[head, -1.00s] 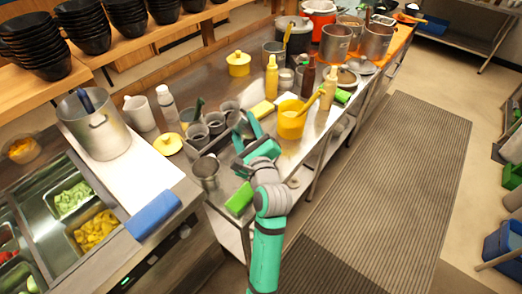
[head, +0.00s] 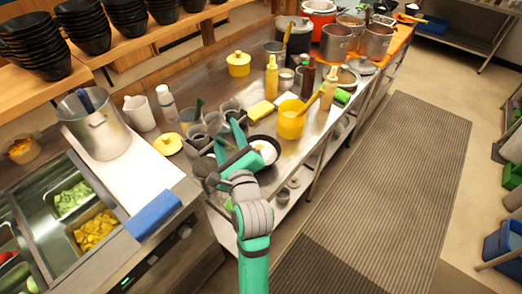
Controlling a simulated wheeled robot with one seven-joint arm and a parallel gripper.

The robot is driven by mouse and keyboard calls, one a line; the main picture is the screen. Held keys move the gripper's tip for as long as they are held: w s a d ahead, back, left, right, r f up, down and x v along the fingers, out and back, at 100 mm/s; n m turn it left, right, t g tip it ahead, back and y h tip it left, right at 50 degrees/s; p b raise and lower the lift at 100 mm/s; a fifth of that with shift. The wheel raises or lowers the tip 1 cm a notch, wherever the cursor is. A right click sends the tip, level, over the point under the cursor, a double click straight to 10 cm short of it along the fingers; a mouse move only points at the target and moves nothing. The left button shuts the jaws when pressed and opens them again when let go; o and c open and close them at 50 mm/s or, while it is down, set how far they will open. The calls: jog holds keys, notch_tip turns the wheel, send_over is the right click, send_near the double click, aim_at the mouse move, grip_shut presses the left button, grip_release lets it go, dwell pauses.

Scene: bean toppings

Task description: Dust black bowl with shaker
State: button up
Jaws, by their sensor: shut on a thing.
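The black bowl (head: 277,142) stands on the steel counter, with white contents showing inside. My gripper (head: 229,141) is just left of the bowl, its teal fingers pointing away from me over the counter. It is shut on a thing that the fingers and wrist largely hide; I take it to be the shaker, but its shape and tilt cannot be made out. A dark grey round object (head: 203,166) shows beside the left finger. My wrist covers part of the bowl's near left side.
Several grey cups stand behind my gripper. A yellow pot (head: 291,122) with a yellow utensil stands right of the bowl, with sauce bottles (head: 271,76) behind. A blue cloth (head: 153,214) lies at front left. The counter's front edge runs close by the bowl.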

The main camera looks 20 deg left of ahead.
jog(key=shift+w, duration=0.15)
jog(key=w+d+f, duration=0.3)
jog(key=w, duration=0.6)
dwell(0.5)
jog(key=shift+d+r, duration=0.1)
jog(key=shift+d, duration=0.1)
